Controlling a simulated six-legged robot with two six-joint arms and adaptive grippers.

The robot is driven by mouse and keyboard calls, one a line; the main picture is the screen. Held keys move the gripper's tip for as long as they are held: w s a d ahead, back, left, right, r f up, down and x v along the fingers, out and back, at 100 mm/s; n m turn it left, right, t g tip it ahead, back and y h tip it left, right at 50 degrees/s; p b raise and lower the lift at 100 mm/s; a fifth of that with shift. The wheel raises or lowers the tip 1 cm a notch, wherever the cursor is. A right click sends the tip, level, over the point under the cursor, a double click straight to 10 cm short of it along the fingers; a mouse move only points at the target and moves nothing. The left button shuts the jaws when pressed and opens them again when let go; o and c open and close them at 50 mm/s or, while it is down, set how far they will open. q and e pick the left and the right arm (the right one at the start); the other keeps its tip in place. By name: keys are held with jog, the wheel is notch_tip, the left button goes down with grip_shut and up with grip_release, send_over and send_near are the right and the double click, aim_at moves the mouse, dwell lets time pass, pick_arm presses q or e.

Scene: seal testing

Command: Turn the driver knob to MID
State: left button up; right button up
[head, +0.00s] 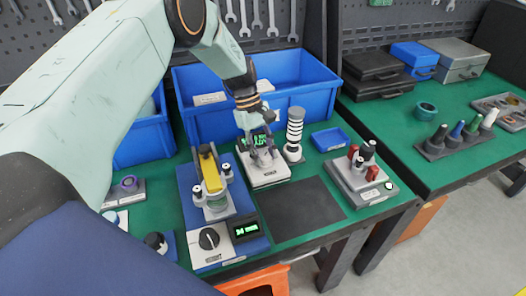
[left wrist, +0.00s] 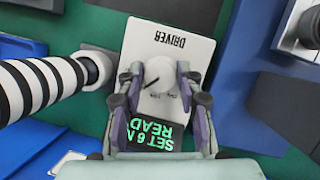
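The driver unit (head: 268,176) is a pale box on the green bench. In the left wrist view the box (left wrist: 184,28) shows upside down, with the word DRIVER and a round white knob (left wrist: 158,78). A short dark mark shows left of the knob. A green display (left wrist: 158,134) reads "SET 6 N" and "READ", partly covered by a finger. My left gripper (head: 263,158) points down over the unit. In the left wrist view its fingers (left wrist: 160,72) are apart on either side of the knob; firm contact is not visible. My right gripper is out of view.
A black-and-white striped post (head: 295,130) stands close right of the driver. A blue bin (head: 300,78) stands behind it. A yellow-topped fixture (head: 210,172) is at left. A dark mat (head: 300,208) lies clear in front. A knobbed box (head: 208,240) and display (head: 245,229) sit front left.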

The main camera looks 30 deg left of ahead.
pick_arm(q)
jog(key=o, duration=0.4)
jog(key=shift+d, duration=0.1)
jog(key=shift+a+r, duration=0.2)
jog(key=v, duration=1.1)
jog(key=shift+w+r, duration=0.1)
jog(key=shift+r, duration=0.25)
